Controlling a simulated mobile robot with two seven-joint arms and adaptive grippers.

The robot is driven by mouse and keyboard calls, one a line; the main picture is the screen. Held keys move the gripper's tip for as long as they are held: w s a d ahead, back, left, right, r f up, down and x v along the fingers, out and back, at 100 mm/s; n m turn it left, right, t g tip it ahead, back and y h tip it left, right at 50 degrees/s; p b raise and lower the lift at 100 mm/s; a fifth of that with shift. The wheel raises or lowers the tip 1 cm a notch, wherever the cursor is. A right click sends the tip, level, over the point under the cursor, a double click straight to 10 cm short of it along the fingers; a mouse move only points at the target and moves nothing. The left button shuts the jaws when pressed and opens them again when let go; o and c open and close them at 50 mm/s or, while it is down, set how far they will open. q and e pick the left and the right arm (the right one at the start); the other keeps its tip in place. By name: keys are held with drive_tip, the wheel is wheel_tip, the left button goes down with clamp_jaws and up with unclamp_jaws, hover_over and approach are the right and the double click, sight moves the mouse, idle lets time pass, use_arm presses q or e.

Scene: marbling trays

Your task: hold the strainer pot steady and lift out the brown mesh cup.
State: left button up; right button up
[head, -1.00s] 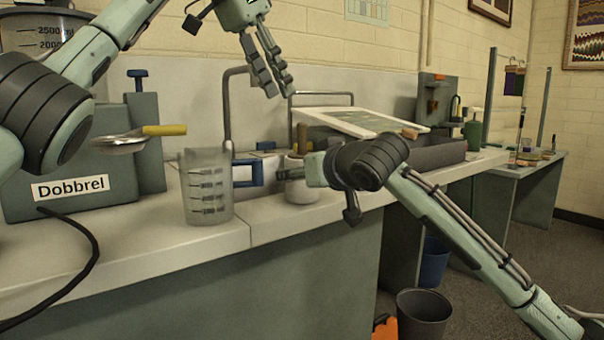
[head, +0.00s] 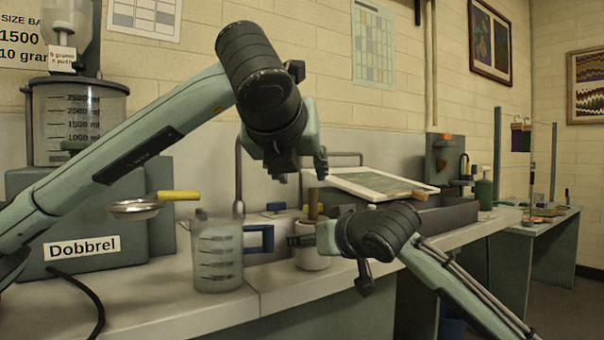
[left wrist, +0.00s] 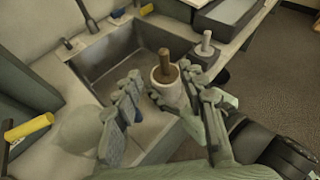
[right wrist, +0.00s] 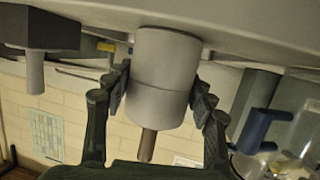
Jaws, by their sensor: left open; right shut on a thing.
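The strainer pot (head: 312,260) is a small pale pot standing upright on the counter. The brown mesh cup shows as a brown upright stem (head: 313,205) rising from the pot's mouth; the rest of it is hidden inside. My right gripper (right wrist: 163,92) is shut around the pot's sides, with one finger on each side. In the head view the right gripper (head: 302,240) reaches the pot from the right. My left gripper (head: 302,166) is open and empty above the pot. In the left wrist view the brown stem (left wrist: 168,62) shows between its spread fingers (left wrist: 165,80), apart from them.
A clear beaker (head: 217,262) stands left of the pot. A spoon-like strainer with a yellow handle (head: 178,195) is farther left, by the Dobbrel box (head: 80,225). A sink (left wrist: 110,60) lies behind the pot. A framed tray (head: 370,185) rests at the back right.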

sight(312, 192)
use_arm(q)
drive_tip(key=shift+m, duration=0.7)
drive_tip(key=x, duration=1.1)
drive_tip(key=shift+w+d+f, duration=0.1)
drive_tip(key=shift+d+f, duration=0.2)
drive_tip(key=shift+d, duration=0.05)
clamp_jaws()
